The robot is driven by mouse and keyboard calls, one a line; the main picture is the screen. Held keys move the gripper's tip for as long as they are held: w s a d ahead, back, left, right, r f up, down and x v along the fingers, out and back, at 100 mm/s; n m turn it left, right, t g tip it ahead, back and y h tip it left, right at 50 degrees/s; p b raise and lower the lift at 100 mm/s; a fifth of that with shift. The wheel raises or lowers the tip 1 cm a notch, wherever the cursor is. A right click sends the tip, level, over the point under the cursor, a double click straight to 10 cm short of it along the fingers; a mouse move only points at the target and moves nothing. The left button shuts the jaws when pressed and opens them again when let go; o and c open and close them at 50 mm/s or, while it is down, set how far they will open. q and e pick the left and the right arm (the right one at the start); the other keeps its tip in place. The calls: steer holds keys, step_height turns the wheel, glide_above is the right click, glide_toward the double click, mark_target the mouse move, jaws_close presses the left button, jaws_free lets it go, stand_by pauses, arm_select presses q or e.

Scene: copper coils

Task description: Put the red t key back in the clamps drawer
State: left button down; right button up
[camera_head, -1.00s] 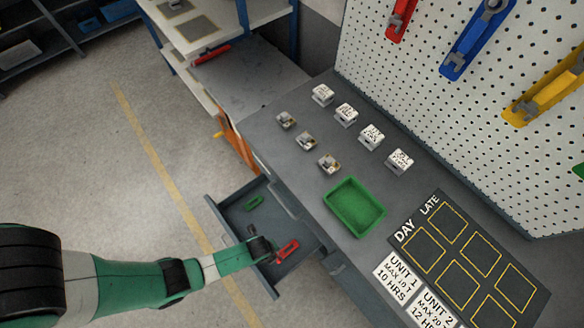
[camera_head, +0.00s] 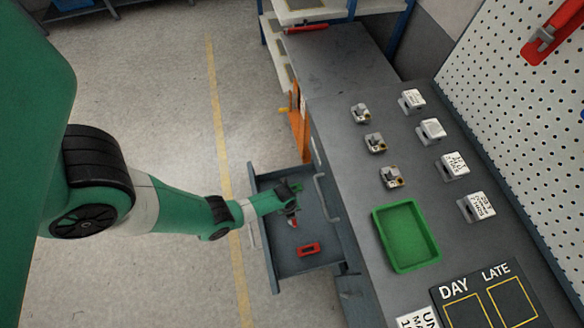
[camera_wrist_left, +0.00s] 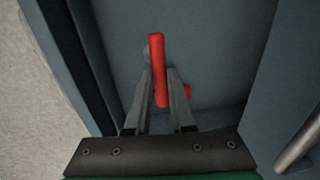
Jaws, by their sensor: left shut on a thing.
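The open grey drawer (camera_head: 275,258) juts out from the bench. My left gripper (camera_head: 291,208) is over its far half, shut on a red piece, which I take to be the red t key (camera_head: 292,222). In the left wrist view the gripper fingers (camera_wrist_left: 160,88) hold its red bar (camera_wrist_left: 157,62) between them, above the drawer floor (camera_wrist_left: 220,45). A small red patch (camera_wrist_left: 187,91) shows beside the right finger; I cannot tell whether it belongs to the key. A red clamp-like piece (camera_head: 308,249) lies in the near part of the drawer. My right gripper is out of view.
The drawer handle (camera_head: 327,198) and the bench edge are close on the right. On the bench are a green tray (camera_head: 405,236), several small metal parts (camera_head: 375,143) and white labelled blocks (camera_head: 431,130). The floor (camera_head: 150,110) left of the drawer is clear.

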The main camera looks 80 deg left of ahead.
arm_select(q)
steer(key=shift+w+a+f, duration=0.15)
steer(key=shift+a, duration=0.05)
steer(key=f+b, duration=0.4)
steer(key=shift+a, duration=0.35)
steer(key=shift+r, duration=0.1)
steer(key=shift+w, duration=0.1)
steer(key=c, duration=1.2)
jaws_free()
steer(key=shift+f, duration=0.2)
steer(key=shift+c, duration=0.2)
steer(key=o, duration=0.5)
steer(key=shift+r, duration=0.1)
